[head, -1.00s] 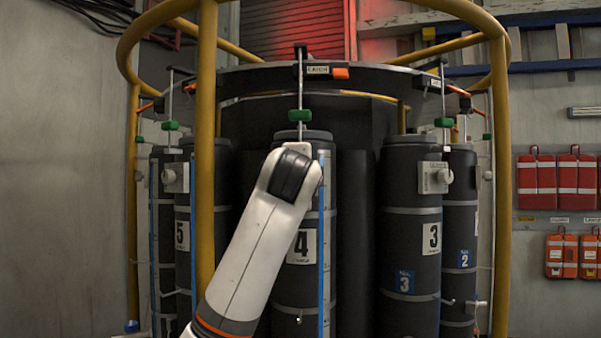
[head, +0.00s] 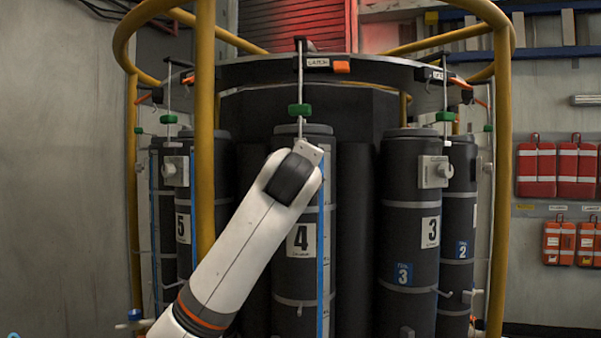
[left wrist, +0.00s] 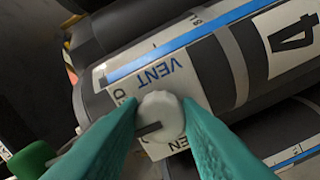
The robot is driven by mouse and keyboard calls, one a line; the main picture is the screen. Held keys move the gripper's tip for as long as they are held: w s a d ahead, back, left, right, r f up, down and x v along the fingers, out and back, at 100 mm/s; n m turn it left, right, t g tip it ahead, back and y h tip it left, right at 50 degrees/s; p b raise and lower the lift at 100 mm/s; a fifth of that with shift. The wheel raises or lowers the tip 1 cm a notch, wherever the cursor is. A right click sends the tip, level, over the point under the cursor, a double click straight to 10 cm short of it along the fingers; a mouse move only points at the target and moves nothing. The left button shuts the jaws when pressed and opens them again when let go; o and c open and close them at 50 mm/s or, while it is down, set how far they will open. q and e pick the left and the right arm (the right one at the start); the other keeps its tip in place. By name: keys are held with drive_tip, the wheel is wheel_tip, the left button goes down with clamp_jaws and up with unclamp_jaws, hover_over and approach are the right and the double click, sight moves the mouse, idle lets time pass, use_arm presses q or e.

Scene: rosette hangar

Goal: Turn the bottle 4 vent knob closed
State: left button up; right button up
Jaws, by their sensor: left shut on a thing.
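Bottle 4 (head: 303,270) is a dark upright cylinder with a "4" label, at the middle of the head view. Its dark side and "4" label also show in the left wrist view (left wrist: 290,40). The vent knob (left wrist: 163,110) is round and white with a dark bar on its face, on a white plate marked "VENT". A label starting with "C" and one ending in "EN" are partly covered by my fingers. My left gripper (left wrist: 161,105) has its teal fingers shut on the knob, one on each side. In the head view my left arm hides knob and gripper. My right gripper is out of view.
Bottle 3 (head: 410,205) stands to the right and bottle 5 (head: 183,215) to the left. A yellow frame post (head: 205,130) rises beside my left arm. A green piece (head: 299,110) on a rod is just above bottle 4.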

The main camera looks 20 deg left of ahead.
use_arm(q)
drive_tip(key=shift+f, duration=0.1)
drive_tip(key=o, duration=1)
drive_tip(key=b+v, duration=0.4)
drive_tip(key=v, duration=0.8)
drive_tip(key=shift+b, duration=0.3)
drive_tip(key=shift+w, duration=0.1)
